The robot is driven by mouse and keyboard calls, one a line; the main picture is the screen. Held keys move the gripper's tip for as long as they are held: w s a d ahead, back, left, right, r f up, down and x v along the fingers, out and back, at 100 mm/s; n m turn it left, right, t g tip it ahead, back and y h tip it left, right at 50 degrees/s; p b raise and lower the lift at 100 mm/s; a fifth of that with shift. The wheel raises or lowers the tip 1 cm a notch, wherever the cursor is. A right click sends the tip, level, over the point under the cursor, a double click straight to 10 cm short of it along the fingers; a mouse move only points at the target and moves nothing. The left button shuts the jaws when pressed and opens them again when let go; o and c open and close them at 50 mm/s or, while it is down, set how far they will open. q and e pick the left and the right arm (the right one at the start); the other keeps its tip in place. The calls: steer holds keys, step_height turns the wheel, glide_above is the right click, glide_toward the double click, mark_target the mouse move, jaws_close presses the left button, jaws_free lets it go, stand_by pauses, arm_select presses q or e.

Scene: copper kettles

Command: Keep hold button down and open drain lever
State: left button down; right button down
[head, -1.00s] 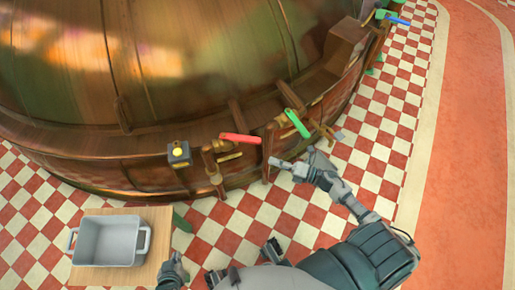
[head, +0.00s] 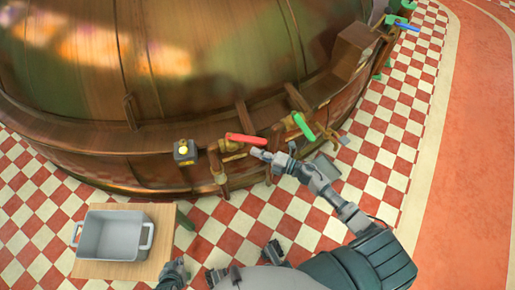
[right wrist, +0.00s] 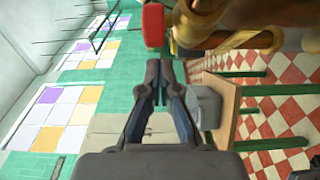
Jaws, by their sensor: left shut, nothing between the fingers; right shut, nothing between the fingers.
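The yellow button (head: 183,149) sits on a dark box on the copper kettle's (head: 150,80) rim, and nothing touches it. A red lever (head: 246,139) is right of it on a brass pipe, a green lever (head: 303,126) further right, and a blue lever (head: 404,25) at the far right. I cannot tell which is the drain lever. My right gripper (head: 257,153) is shut and empty, just below the red lever's right end. In the right wrist view the red lever (right wrist: 153,25) is just beyond the fingertips (right wrist: 158,80). My left gripper (head: 172,268) is shut and empty at the bottom, well below the button.
A grey tub (head: 112,236) stands on a wooden tabletop (head: 160,255) at the lower left. Brass pipes (head: 218,171) and wooden brackets jut from the kettle near the levers. The checkered floor (head: 390,130) is open to the right.

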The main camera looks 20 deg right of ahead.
arm_select(q)
steer(key=shift+w+d+r+t, duration=0.15)
steer(key=shift+w+d+t, duration=0.15)
steer(key=shift+w, duration=0.25)
arm_select(e)
steer(key=shift+w+d, duration=0.6)
steer(key=shift+w, duration=0.05)
